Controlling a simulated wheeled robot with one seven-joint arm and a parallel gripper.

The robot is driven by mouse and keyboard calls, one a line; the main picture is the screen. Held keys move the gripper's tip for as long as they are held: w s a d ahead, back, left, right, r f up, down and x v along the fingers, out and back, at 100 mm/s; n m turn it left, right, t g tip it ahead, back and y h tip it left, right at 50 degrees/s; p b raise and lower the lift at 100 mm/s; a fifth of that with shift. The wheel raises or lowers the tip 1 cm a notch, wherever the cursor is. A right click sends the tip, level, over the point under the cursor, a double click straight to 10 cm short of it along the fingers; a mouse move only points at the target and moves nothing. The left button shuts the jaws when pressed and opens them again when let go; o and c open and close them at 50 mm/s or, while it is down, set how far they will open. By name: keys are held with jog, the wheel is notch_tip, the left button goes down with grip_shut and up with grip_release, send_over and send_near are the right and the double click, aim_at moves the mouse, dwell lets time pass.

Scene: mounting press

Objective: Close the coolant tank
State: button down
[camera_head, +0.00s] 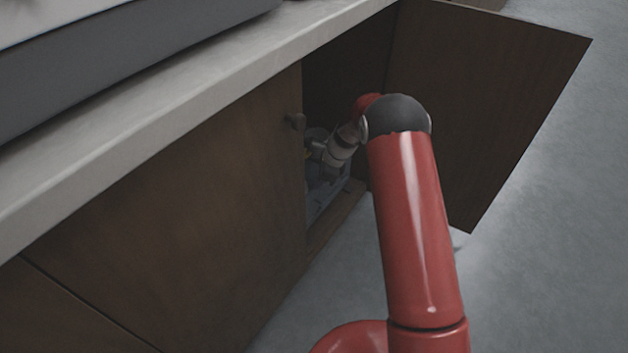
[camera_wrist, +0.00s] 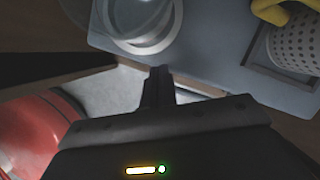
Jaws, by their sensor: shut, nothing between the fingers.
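The coolant tank appears as a blue-grey flat-topped box (camera_wrist: 215,50) across the top of the wrist view. Part of it also shows low inside the cabinet in the head view (camera_head: 325,197). A pale, clear round piece with a ring-like rim (camera_wrist: 143,38) is at the tank's upper left, cut off by the frame edge. I cannot tell whether it is a lid or an opening. My gripper (camera_wrist: 160,72) is shut and empty, its tips just below the round piece in the picture. In the head view, my arm hides most of the tank.
A white perforated basket (camera_wrist: 297,43) with a yellow handle (camera_wrist: 270,12) sits in a square recess at the tank's right. The right cabinet door (camera_head: 480,95) stands open. The countertop (camera_head: 200,85) overhangs.

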jog(key=shift+d+r, duration=0.1)
jog(key=shift+d, duration=1)
jog(key=v, duration=1)
jog(key=shift+p, duration=0.45)
jog(key=s+d+r+n+t+h+p, duration=0.15)
jog(key=s+r+n, duration=0.25)
jog(key=s+r, duration=0.45)
jog(key=s+d+r+n+t+b, duration=0.1)
jog(key=s+d+r+n, duration=0.3)
jog(key=r, duration=0.8)
jog(key=s+d+r+n+t+h, duration=0.1)
jog(key=s+n, duration=0.4)
jog(key=s, duration=0.7)
jog(key=s+d+r+n+t+h+p, duration=0.1)
jog(key=s+d+r+n+t+h, duration=0.1)
jog(key=s, duration=1)
jog(key=shift+s+d+r+n+p, duration=0.3)
jog(key=shift+d+r+n, duration=0.3)
jog(key=shift+r+n, duration=0.9)
jog(key=shift+f+n, duration=0.4)
